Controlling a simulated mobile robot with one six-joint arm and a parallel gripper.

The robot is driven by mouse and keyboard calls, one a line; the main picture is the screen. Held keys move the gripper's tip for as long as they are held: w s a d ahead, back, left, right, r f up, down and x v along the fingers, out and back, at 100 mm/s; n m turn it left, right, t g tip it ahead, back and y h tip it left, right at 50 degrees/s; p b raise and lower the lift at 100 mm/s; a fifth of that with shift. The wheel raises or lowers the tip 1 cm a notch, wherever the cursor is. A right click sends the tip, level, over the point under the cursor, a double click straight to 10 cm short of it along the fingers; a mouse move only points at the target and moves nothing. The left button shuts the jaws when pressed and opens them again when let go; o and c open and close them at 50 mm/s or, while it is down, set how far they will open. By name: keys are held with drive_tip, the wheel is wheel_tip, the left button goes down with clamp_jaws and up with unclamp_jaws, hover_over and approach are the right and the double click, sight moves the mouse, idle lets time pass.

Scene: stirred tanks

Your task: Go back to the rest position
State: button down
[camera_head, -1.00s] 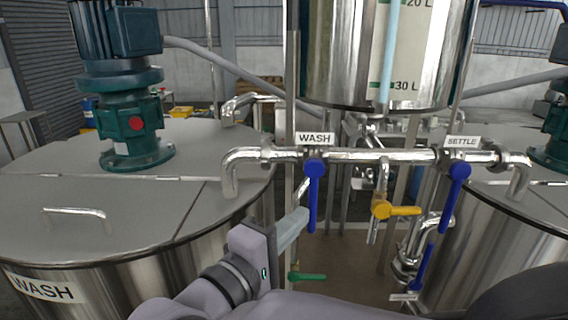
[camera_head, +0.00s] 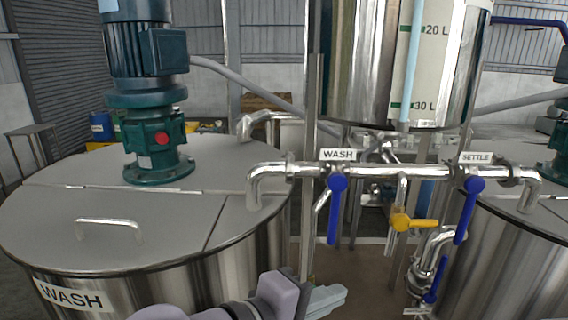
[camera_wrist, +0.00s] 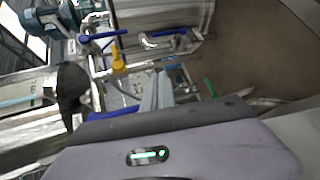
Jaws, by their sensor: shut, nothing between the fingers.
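My gripper (camera_head: 326,299) is low in the middle of the head view, in front of the pipework and right of the WASH tank (camera_head: 254,236). Its fingers are together with nothing between them. In the wrist view the shut fingers (camera_wrist: 157,92) point toward the valves and touch nothing that I can make out. The blue WASH valve handle (camera_head: 333,215) and the blue SETTLE valve handle (camera_head: 466,215) hang down from the horizontal pipe. The yellow valve handle (camera_head: 414,223) points right.
A steel vessel with a litre scale (camera_head: 345,70) stands above the pipe. A green motor (camera_head: 153,120) sits on the WASH tank lid. Another steel tank (camera_head: 505,265) is at right. A green handle (camera_wrist: 210,87) shows in the wrist view. Brown floor is open there.

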drive_tip(key=s+d+f+m+g+y, duration=0.5)
drive_tip(key=s+d+f+g+y, duration=0.15)
drive_tip(key=d+f, duration=0.2)
drive_tip(key=s+a+r+m+t+y, duration=0.2)
drive_tip(key=a+m+t+y, duration=0.15)
drive_tip(key=m+y, duration=0.25)
wheel_tip(320, 180, down, 22)
drive_tip(key=m+b, duration=0.2)
drive_tip(key=b, duration=1.8)
drive_tip(key=shift+s+a+r+y+b, duration=0.2)
drive_tip(key=shift+s+a+y+b, duration=0.15)
drive_tip(key=shift+s+a, duration=0.1)
